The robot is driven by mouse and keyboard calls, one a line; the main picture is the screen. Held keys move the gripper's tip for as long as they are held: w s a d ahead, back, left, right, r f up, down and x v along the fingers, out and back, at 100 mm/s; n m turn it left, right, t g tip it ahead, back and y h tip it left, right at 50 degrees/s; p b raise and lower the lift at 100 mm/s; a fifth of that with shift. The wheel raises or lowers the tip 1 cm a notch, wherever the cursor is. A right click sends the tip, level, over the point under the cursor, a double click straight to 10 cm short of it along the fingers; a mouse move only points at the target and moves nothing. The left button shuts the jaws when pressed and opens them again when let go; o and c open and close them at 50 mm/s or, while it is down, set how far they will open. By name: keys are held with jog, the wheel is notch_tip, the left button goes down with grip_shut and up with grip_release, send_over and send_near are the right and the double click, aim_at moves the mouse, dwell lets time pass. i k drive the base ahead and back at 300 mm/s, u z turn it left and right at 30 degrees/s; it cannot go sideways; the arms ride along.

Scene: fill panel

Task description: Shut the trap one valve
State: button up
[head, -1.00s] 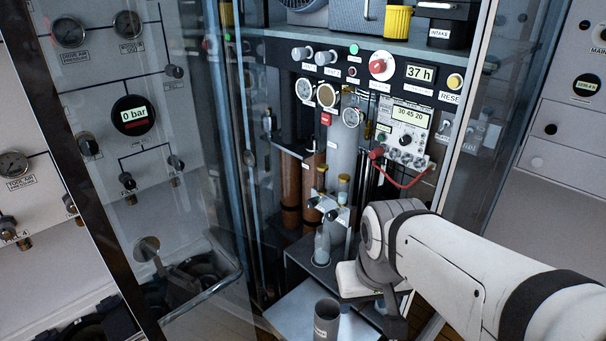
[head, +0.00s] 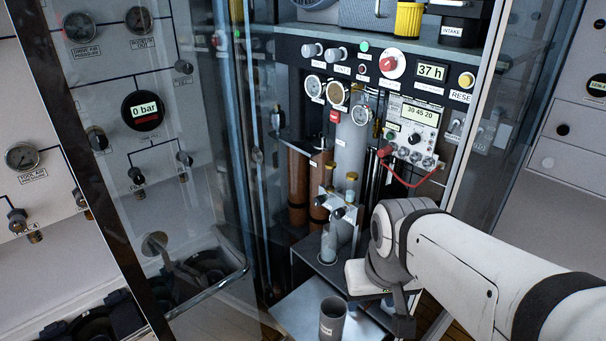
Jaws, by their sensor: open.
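A small pale valve block (head: 338,203) with dark round knobs stands on the column in the open cabinet, above a clear glass trap tube (head: 328,243). One dark knob (head: 338,214) faces me at its lower front. The labels there are too small to read, so I cannot tell which knob is trap one. My gripper (head: 362,279) is at the end of my white arm, below and right of the valve block and apart from it in the picture. It is open; my wrist hides most of it, and its fingertips are not clear.
A grey cup (head: 332,318) stands on a pale shelf (head: 290,310) below the trap. A glass door (head: 195,200) with a rail is at the left. Gauges, a red knob (head: 392,65) and a meter with a red cable (head: 412,125) are above and right.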

aim_at(319, 199)
jog(key=z, duration=2.05)
jog(key=k, duration=0.85)
jog(key=u, duration=1.3)
jog(key=i, duration=1)
jog(key=u, duration=0.1)
